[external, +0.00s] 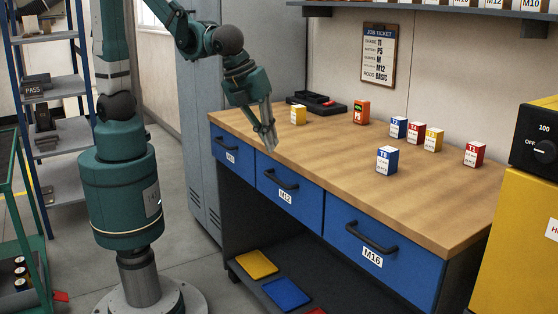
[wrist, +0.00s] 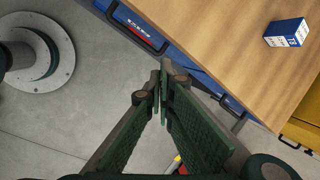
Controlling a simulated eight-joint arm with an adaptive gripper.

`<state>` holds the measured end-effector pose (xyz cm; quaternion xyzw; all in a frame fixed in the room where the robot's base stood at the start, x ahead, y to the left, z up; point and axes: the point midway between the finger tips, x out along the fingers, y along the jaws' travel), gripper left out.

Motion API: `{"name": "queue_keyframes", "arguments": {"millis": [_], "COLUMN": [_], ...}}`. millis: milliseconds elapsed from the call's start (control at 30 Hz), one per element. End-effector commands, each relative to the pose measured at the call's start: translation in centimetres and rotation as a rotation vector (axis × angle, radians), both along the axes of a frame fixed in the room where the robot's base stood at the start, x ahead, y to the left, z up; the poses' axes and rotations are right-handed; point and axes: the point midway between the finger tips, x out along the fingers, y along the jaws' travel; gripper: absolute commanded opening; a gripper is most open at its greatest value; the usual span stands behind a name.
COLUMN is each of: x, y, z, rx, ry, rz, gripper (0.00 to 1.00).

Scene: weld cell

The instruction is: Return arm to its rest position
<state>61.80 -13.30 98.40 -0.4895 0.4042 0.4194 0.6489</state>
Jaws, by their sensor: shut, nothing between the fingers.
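My gripper (external: 270,147) is at the front left edge of the wooden workbench (external: 330,145), over the blue drawers in the external view. Its fingers are together with nothing between them, pointing down. In the wrist view my gripper (wrist: 163,80) shows shut fingers over the bench's front edge and the grey floor. My arm reaches from its base at the left of the external view to the bench.
A blue-and-white box (external: 387,160) stands nearest the bench front. Several small boxes, a black tray (external: 318,102) and an orange device (external: 362,111) stand behind. Grey lockers (external: 200,120) stand left of the bench. A yellow machine (external: 515,230) stands right. Open floor lies around my base.

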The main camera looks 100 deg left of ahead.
Motion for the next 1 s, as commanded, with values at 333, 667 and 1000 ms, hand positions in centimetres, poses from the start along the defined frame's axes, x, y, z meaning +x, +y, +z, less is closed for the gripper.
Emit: {"name": "queue_keyframes", "arguments": {"millis": [333,667,1000], "x": [-3.1,-6.3,-9.7], "y": [3.5,6.3,8.8], "z": [3.3,5.7,7.5], "rx": [-0.151,-0.301,-0.463], "ry": [-0.079,-0.149,-0.213], "rz": [0.281,0.55,0.827], "gripper": [0.0,0.0,0.0]}}
